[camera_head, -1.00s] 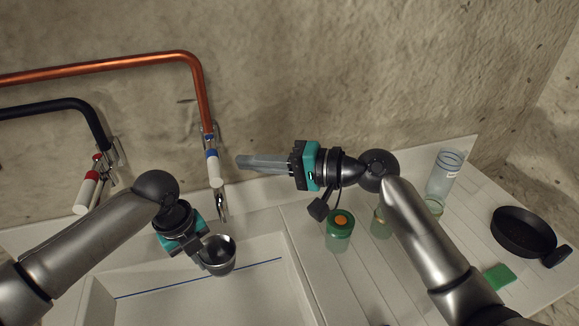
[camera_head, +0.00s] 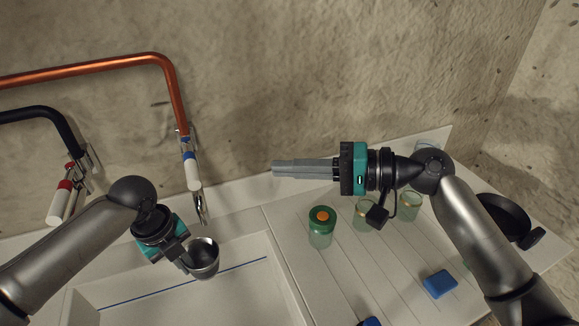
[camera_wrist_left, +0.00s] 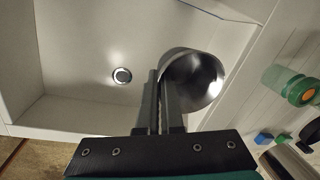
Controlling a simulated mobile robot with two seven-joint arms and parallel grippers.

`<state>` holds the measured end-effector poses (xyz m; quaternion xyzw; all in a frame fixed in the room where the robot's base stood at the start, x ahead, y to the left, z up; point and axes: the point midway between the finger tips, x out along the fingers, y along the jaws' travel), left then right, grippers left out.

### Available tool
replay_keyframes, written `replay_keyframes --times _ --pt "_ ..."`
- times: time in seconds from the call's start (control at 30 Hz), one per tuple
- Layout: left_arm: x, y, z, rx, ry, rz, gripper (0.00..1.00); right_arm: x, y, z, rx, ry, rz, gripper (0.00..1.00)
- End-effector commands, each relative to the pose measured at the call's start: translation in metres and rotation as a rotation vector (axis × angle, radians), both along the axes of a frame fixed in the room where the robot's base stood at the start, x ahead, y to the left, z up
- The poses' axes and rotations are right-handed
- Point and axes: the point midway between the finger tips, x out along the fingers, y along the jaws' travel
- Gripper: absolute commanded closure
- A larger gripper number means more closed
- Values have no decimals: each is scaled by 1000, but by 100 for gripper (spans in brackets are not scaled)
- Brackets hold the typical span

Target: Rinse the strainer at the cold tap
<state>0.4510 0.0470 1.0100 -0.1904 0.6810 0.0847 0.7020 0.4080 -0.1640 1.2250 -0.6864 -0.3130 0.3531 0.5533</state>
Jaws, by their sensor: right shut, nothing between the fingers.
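The strainer, a shiny metal bowl (camera_head: 204,259), is held over the sink by my left gripper (camera_head: 184,262). In the left wrist view, the fingers (camera_wrist_left: 162,80) are shut at the rim of the strainer (camera_wrist_left: 196,82). The cold tap, with a white handle and blue band (camera_head: 190,163), stands at the wall under the copper pipe. Its metal spout (camera_head: 202,212) is just behind and above the strainer; I see no clear water stream. My right gripper (camera_head: 274,168) is shut and empty, to the right of the cold tap and apart from it.
The hot tap (camera_head: 62,197) with a red band is at the left. On the drainboard (camera_head: 290,262) stand a green-lidded jar (camera_head: 321,228), more glass jars (camera_head: 364,214), a blue sponge (camera_head: 440,284) and a black pan (camera_head: 503,217). The sink drain (camera_wrist_left: 122,75) is uncovered.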

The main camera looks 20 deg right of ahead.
Motion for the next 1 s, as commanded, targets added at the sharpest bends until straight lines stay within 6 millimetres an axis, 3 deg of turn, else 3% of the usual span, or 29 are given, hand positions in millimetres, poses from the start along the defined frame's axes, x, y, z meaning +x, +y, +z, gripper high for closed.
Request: replay_keyframes --times 0.17,1.0 --pt "-3 0 1 1 1 0 100 0 0 3 0 0 0 100" --pt "-69 -5 2 1 3 0 100 0 0 67 1 1 0 100"
